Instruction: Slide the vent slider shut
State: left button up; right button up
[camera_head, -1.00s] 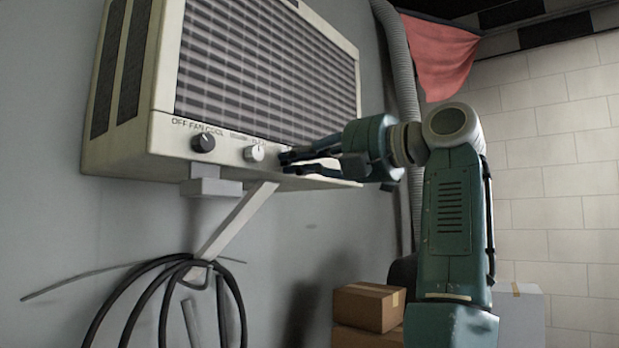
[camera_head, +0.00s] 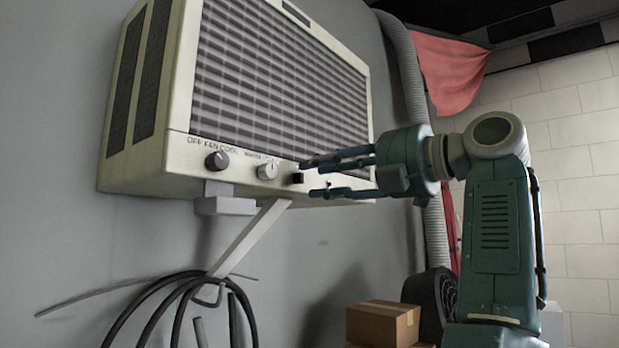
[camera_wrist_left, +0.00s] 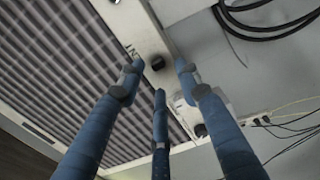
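The vent slider, a small black knob (camera_head: 298,178), sits on the lower front strip of the cream air conditioner (camera_head: 178,158), right of the two dials. My left gripper (camera_head: 310,178) is open and empty, its blue fingers spread above and below the slider's level. The fingertips are just right of the slider in the head view. In the left wrist view the black knob (camera_wrist_left: 158,62) shows between the spread fingertips of the gripper (camera_wrist_left: 159,72); contact cannot be told. My right gripper is not in view.
A black dial (camera_head: 217,160) and a pale dial (camera_head: 267,171) sit left of the slider. A wall bracket (camera_head: 250,238) supports the unit, with a black cable coil (camera_head: 150,310) below. Cardboard boxes (camera_head: 383,325) stand low behind. A ribbed hose (camera_head: 412,80) runs down the wall.

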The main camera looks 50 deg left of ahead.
pick_arm(q)
jog(key=d, duration=0.8)
jog(key=shift+w+d, duration=0.25)
jog(key=shift+d, duration=0.05)
jog(key=shift+r, duration=0.1)
